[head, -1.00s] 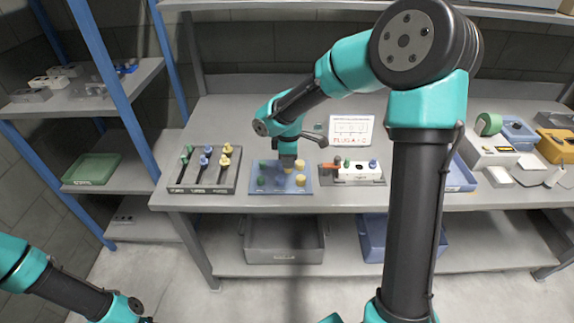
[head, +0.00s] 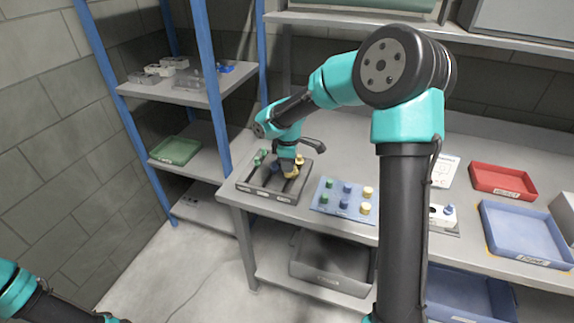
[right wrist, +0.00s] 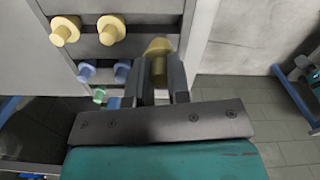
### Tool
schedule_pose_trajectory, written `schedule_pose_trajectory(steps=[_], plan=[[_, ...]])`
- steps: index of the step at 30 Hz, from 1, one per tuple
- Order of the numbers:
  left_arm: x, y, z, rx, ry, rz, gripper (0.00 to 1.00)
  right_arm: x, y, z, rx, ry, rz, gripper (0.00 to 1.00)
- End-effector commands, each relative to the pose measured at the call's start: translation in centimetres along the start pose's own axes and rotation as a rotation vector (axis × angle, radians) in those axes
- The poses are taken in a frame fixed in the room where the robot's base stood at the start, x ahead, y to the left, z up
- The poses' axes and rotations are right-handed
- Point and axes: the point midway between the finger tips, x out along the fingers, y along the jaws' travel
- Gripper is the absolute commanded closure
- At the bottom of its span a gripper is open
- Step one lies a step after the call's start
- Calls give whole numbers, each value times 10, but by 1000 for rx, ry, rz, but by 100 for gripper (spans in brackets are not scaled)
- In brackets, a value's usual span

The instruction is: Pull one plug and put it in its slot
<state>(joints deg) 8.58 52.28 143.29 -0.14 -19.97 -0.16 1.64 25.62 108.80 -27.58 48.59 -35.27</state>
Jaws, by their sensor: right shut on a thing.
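My right gripper (head: 288,170) is over the dark rack (head: 252,188) at the table's left end, and in the right wrist view it is shut on a yellow plug (right wrist: 158,48). The rack bears green plugs (head: 260,155), blue plugs (right wrist: 88,72) and yellow plugs (right wrist: 110,28), set in rows along dark slots. The held plug is beside the yellow row. I cannot tell whether its lower end touches the rack. The blue board (head: 318,205) to the right bears green, blue and yellow knobs. My left arm shows at the lower left, its gripper out of frame.
A red tray (head: 505,193) and a blue tray (head: 490,214) lie to the right. A blue-posted shelf (head: 196,60) stands close left of the table.

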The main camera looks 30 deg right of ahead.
Motion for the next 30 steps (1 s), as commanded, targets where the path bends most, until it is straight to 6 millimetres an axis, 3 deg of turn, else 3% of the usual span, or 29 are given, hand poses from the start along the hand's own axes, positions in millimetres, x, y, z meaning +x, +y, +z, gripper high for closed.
schedule_pose_trajectory(steps=[10, 30], plan=[[0, 0, 0, 0, 0, 0, 57, 6, 0, 0, -1, -1, -1, 100], [0, 0, 0, 0, 0, 0, 57, 46, 0, 0, -1, 0, 0, 100]])
